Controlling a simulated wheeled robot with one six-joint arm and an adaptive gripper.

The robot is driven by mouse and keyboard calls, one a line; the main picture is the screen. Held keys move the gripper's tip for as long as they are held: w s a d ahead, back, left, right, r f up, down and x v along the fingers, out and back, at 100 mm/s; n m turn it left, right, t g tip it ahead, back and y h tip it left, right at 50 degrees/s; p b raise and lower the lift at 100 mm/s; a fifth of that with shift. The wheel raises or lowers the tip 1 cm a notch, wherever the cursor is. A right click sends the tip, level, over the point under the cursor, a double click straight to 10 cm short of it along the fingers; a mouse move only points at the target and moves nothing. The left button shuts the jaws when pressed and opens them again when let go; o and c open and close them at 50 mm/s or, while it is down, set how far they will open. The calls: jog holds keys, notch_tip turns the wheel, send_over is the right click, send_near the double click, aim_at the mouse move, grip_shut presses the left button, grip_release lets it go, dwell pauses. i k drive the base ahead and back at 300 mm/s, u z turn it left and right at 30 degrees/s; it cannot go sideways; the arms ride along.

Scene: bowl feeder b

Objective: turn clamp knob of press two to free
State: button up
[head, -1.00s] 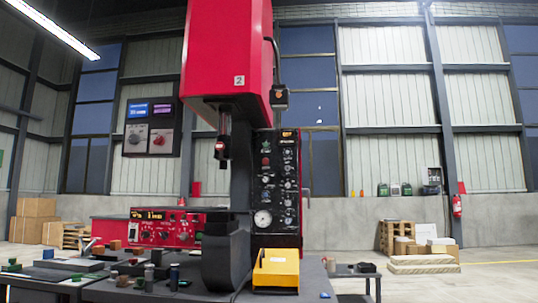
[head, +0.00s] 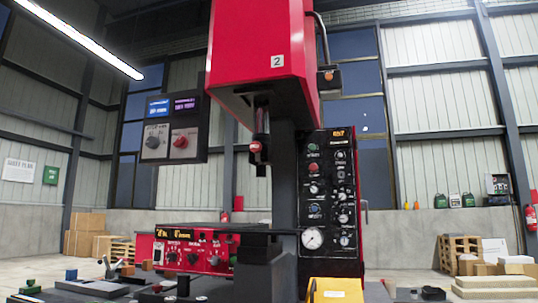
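Press two (head: 262,40), a tall red machine with a "2" plate, stands in the middle of the head view. Its black side panel (head: 328,190) carries several knobs, coloured buttons and a round gauge (head: 312,238). A red control box (head: 200,250) with small displays and several knobs sits low in front. A hanging dark box (head: 180,125) at left has two screens, a grey knob (head: 155,140) and a red knob (head: 183,140). A red-ended part (head: 255,147) shows on the ram. The labels are too small to read, so I cannot tell which is the clamp knob. My gripper is out of view.
A yellow box (head: 336,291) stands at the press's front right. Small blocks and dark parts lie on the bench (head: 90,288) at lower left. Pallets with cartons (head: 465,255) stand at the right, and brown boxes (head: 86,235) at the left. The floor behind is open.

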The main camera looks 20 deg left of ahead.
aim_at(256, 147)
jog(key=u, duration=0.5)
jog(key=i, duration=0.85)
jog(key=u, duration=0.75)
